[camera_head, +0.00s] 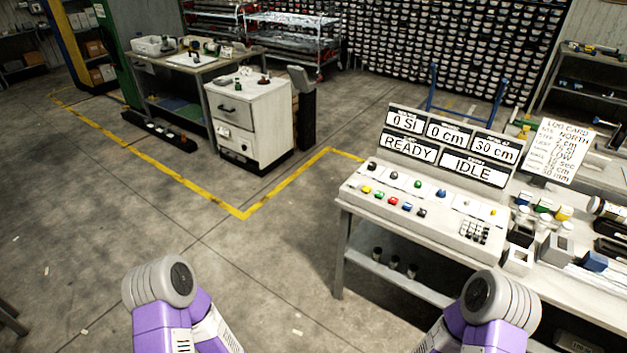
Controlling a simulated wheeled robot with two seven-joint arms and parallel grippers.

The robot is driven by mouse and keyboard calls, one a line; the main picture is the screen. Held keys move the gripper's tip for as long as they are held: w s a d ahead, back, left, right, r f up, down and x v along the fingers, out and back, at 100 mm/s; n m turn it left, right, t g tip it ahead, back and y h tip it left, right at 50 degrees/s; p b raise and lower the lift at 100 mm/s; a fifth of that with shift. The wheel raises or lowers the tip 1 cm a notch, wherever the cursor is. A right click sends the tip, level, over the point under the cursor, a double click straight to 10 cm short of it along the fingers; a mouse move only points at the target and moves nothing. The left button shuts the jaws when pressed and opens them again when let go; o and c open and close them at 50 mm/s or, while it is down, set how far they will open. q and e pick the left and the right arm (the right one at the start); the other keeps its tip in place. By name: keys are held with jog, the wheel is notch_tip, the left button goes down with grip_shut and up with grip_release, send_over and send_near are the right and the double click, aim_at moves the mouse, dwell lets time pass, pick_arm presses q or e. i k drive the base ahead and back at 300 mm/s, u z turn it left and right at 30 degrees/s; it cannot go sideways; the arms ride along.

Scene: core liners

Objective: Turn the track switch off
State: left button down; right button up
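A light control console (428,226) stands on a workbench at the right. It carries coloured buttons or knobs in two rows and a keypad (474,232). I cannot tell which control is the track switch or how it is set; labels there are too small to read. Behind it, a display panel (452,146) reads 0 SI, 0 cm, 30 cm, READY and IDLE. Purple and grey links of my two arms show at the bottom left and bottom right, short of the console. Neither gripper shows in this view.
The workbench (343,215) has a lower shelf. A log card (560,148) stands right of the displays, with small coloured containers below it. A white drawer cabinet (248,120) and another bench stand at the back left.

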aim_at(371, 166)
jog(key=u, duration=0.9)
jog(key=i, duration=2.1)
jog(key=z, duration=0.9)
